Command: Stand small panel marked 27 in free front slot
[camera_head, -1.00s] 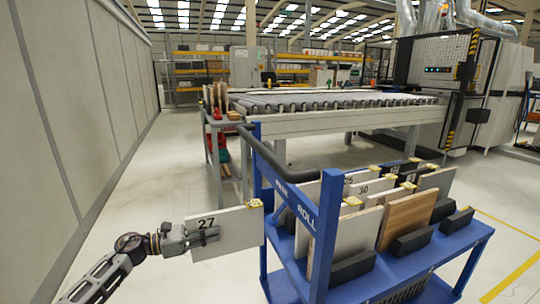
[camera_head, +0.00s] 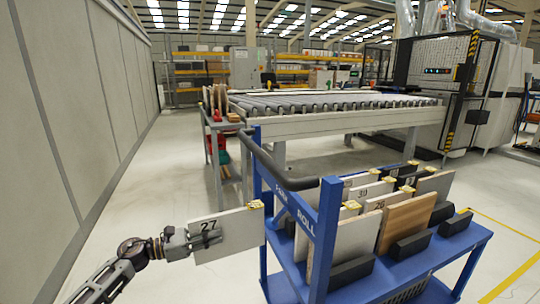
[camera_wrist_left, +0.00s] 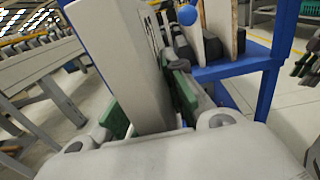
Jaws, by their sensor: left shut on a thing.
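The small panel marked 27 (camera_head: 232,235) is upright, a light grey-white board with a yellow tag at its top right corner. My left gripper (camera_head: 190,240) is shut on its left edge and holds it clear of the floor, left of the blue cart (camera_head: 328,240). In the left wrist view the panel (camera_wrist_left: 115,60) stands between the green finger pads. The cart holds several upright panels, among them one marked 26 (camera_head: 372,217) and one marked 30 (camera_head: 370,190), between black slot blocks (camera_head: 352,271). I cannot make out a free front slot. My right gripper is not in view.
The cart's blue upright post and black handle (camera_head: 280,170) stand between the held panel and the cart's panels. A roller conveyor (camera_head: 330,105) is behind. A grey wall (camera_head: 70,110) runs along the left. The floor between wall and cart is clear.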

